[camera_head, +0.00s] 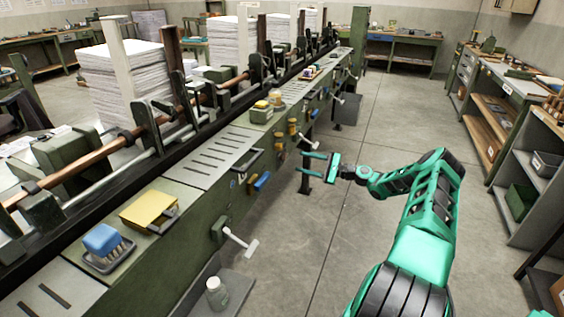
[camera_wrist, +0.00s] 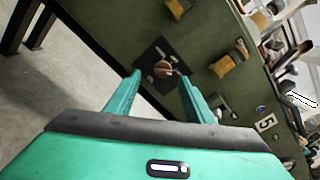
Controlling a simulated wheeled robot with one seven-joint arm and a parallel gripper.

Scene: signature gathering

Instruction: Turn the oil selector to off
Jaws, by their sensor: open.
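In the wrist view, a round brown knob (camera_wrist: 163,69), likely the oil selector, sits on a dark plate (camera_wrist: 150,52) with small pale marks. The plate is fixed to the green machine side. I cannot read the marks or tell the knob's setting. My gripper (camera_wrist: 160,76) is open, with one teal finger to each side of the knob in the picture; I see no clear contact. In the head view my gripper (camera_head: 302,163) reaches left to the machine's side, and I cannot make out the knob there.
The long green machine (camera_head: 190,205) runs along the left. Yellow parts (camera_wrist: 222,66) and a blue handle (camera_head: 262,181) stick out near the gripper. A white-handled lever (camera_head: 240,242) juts out nearer. The grey floor (camera_head: 370,130) is clear between the machine and the right shelves (camera_head: 540,175).

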